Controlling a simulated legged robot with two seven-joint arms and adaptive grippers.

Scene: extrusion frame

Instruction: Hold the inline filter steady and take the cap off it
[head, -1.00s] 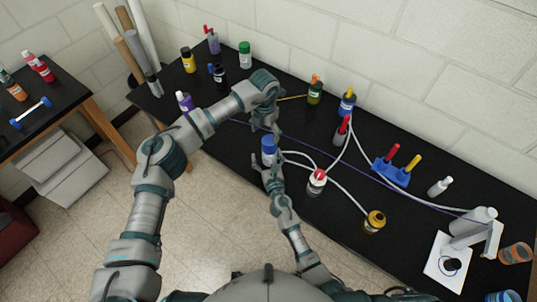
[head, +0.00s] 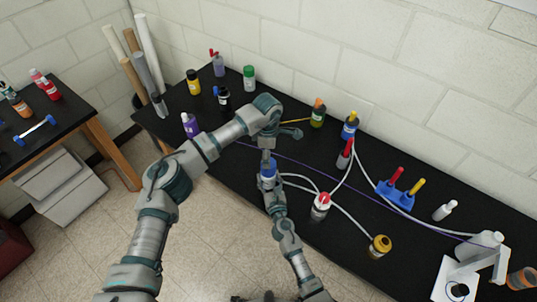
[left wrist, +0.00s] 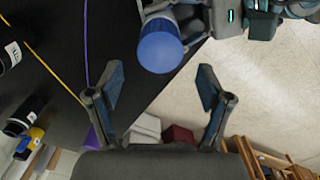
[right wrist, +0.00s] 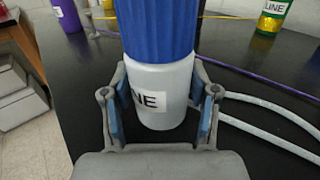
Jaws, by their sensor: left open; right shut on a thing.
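The inline filter (right wrist: 165,95) is a white cylinder with a partly visible label, and a ribbed blue cap (right wrist: 155,28) is on its top. My right gripper (right wrist: 162,108) is shut on the white body, one finger on each side, below the cap. In the head view the blue cap (head: 267,168) shows between my two arms. My left gripper (left wrist: 160,92) is open and empty. In the left wrist view the blue cap (left wrist: 161,50) lies beyond its fingertips, not between them. In the head view the lower filter is mostly hidden by my right gripper (head: 271,186).
White tubes (head: 340,215) and a purple line (head: 330,178) run along the black bench. Several bottles stand behind. The bench's front edge is close to the filter.

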